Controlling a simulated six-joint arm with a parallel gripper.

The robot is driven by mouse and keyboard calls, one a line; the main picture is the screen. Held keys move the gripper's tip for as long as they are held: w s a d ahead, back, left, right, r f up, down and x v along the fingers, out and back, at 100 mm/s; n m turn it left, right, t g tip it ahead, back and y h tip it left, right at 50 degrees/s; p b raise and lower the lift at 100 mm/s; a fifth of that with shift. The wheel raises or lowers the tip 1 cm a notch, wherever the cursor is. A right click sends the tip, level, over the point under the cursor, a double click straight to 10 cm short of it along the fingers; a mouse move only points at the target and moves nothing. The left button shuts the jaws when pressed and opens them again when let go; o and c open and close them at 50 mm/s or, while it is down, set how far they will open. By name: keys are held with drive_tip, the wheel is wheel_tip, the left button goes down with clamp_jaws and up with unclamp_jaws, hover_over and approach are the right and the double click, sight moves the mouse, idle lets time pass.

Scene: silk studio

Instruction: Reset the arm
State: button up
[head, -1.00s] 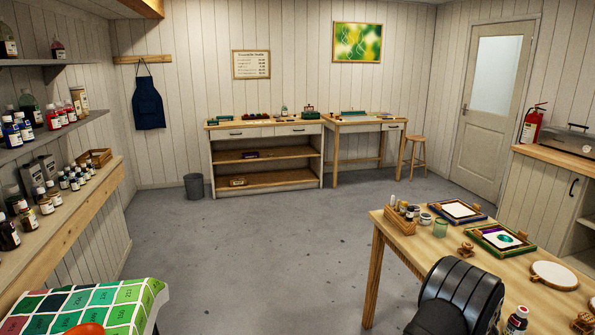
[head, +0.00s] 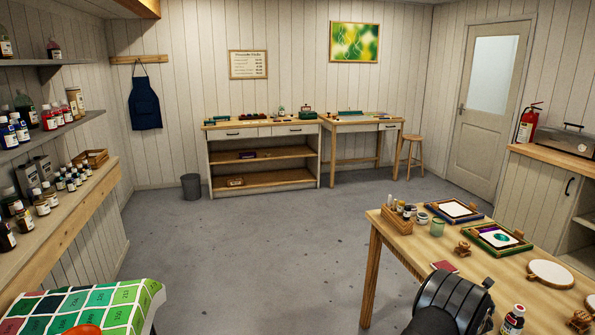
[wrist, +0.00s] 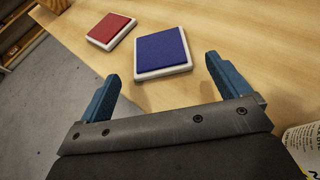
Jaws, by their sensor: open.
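My gripper (wrist: 160,88) is open in the wrist view, with its two blue fingers spread apart and nothing between them. Beyond the fingertips, a blue pad in a white tray (wrist: 162,52) lies on the wooden table (wrist: 240,65). A red pad in a white tray (wrist: 110,30) lies to its left. In the head view my arm shows at the bottom right, over the near side of the table (head: 395,243). The gripper's fingers are hidden there behind the arm.
A white bottle (wrist: 305,145) stands close to the right of my gripper.

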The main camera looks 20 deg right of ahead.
drive_tip(key=shift+x, duration=1.2)
drive_tip(key=shift+w+d+r, duration=0.15)
wheel_tip(320, 180, up, 10)
drive_tip(key=w+a+f+n+t+y, duration=0.2)
drive_tip(key=w+a+n+y, duration=0.1)
drive_tip(key=w+a, duration=0.85)
drive_tip(key=w+a+f+n+t+y, duration=0.1)
drive_tip(key=w+a+n+y, duration=0.1)
drive_tip(key=w+a, duration=0.95)
drive_tip(key=w+a+f+n+y, duration=0.1)
drive_tip(key=w+a+n+y, duration=0.1)
drive_tip(key=a, duration=1.5)
drive_tip(key=w+a+f+n+y, duration=0.1)
drive_tip(key=a+n+y, duration=0.2)
drive_tip(key=a, duration=1.4)
drive_tip(key=shift+w+a+n+t+y, duration=0.2)
drive_tip(key=shift+w+n+t+y, duration=0.2)
drive_tip(key=shift+y, duration=0.5)
drive_tip(key=shift+o, duration=0.7)
